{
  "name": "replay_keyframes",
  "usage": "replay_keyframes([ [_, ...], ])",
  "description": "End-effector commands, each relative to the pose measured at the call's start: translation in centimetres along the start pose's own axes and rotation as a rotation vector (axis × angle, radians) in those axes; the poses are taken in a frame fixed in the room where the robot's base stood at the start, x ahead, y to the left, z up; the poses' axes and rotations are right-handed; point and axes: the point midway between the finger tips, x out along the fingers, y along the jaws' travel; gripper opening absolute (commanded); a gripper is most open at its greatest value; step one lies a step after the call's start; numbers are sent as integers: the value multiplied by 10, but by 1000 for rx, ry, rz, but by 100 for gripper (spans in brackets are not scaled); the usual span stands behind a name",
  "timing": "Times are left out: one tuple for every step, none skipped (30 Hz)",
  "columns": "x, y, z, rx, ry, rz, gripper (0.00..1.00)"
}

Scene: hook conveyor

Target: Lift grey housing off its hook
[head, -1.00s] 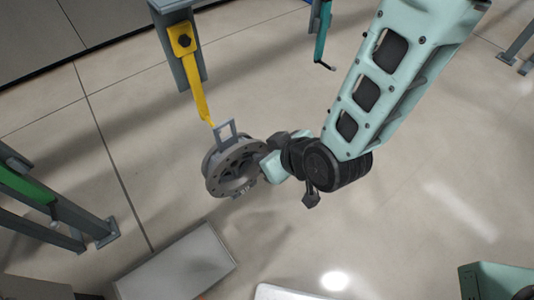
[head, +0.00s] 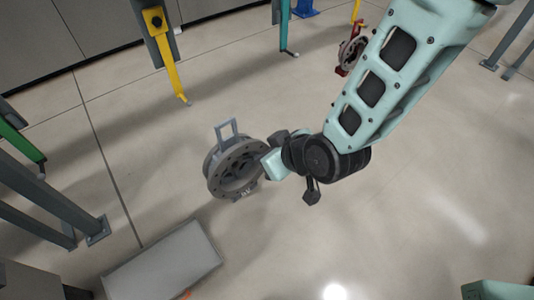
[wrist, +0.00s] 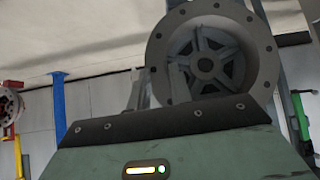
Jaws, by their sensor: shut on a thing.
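The grey housing (head: 235,165) is a round flanged part with a square bail on top. In the head view it hangs in the air at my gripper (head: 270,160), clear of the yellow hook (head: 172,62), whose tip is up and to the left of the bail with a gap between. My gripper is shut on the right side of the housing; the fingertips are partly hidden. In the wrist view the housing (wrist: 210,55) shows its open face with a spoked inside, just beyond the gripper body.
A teal hook (head: 285,30) and a red housing (head: 352,48) on another yellow hook stand at the back. A green hook (head: 20,145) and grey posts are at the left. A pale grey box top (head: 165,265) lies below left. Floor around the housing is clear.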

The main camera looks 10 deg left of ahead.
Motion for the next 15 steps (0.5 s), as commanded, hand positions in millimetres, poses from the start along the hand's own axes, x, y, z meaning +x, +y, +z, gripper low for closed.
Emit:
replay_keyframes([
  [-3, 0, -4, 0, 4, 0, 0],
  [-3, 0, -5, 0, 4, 0, 0],
  [-4, 0, -6, 1, 4, 0, 0],
  [-5, 0, -6, 1, 3, 0, 0],
  [-6, 0, -7, 1, 3, 0, 0],
  [-7, 0, -8, 1, 3, 0, 0],
  [-8, 0, -9, 1, 3, 0, 0],
  [-8, 0, -9, 1, 3, 0, 0],
  [-9, 0, -10, 1, 3, 0, 0],
  [-10, 0, -10, 1, 3, 0, 0],
  [-10, 0, -11, 1, 2, 0, 0],
  [-10, 0, -11, 1, 2, 0, 0],
  [-10, 0, -11, 1, 2, 0, 0],
  [-10, 0, -10, 1, 2, 0, 0],
  [-11, 0, -9, 1, 2, 0, 0],
])
